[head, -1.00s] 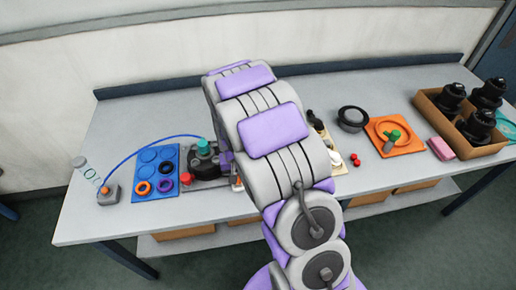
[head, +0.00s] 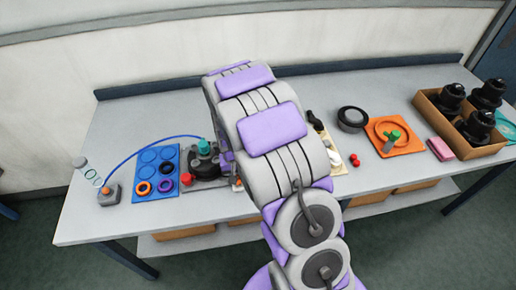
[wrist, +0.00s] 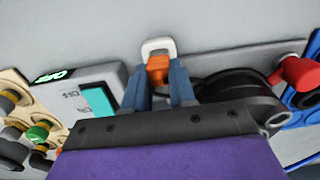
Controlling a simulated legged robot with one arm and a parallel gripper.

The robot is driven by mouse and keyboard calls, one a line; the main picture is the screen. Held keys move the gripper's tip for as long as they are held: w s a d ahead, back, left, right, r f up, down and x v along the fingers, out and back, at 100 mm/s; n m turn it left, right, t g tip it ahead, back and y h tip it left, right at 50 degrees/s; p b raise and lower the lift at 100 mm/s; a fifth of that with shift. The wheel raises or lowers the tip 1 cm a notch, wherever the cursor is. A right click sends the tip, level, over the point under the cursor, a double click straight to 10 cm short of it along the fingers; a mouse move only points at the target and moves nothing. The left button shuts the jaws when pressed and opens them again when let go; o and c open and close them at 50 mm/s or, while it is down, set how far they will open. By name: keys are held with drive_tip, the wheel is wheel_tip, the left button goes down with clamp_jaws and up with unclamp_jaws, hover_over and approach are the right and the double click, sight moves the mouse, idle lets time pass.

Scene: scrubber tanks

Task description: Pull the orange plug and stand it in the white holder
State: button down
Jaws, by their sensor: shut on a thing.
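The orange plug (wrist: 157,66) sits between the two blue fingers of my gripper (wrist: 160,82) in the wrist view. My gripper is shut on it. A white squarish loop (wrist: 158,46), which looks like the white holder, is right behind the plug against the grey surface. The plug overlaps its lower part; I cannot tell whether the plug is inside it or only in front of it. The plug's lower end is hidden. In the head view my arm hides the gripper, the plug and the holder.
In the wrist view, a switch box with a teal rocker (wrist: 97,101) is close left, and a black round part (wrist: 235,86) and red knob (wrist: 300,73) are right. The head view shows a blue tray (head: 156,172), an orange tray (head: 408,146) and a cardboard box (head: 432,107).

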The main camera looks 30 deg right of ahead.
drive_tip(key=shift+f, duration=0.2)
drive_tip(key=shift+f, duration=0.8)
drive_tip(key=c, duration=0.8)
unclamp_jaws()
drive_tip(key=shift+c, duration=0.2)
drive_tip(key=shift+o, duration=0.3)
drive_tip(key=o, duration=0.4)
drive_tip(key=shift+r+p, duration=1.5)
drive_tip(key=shift+r, duration=2.75)
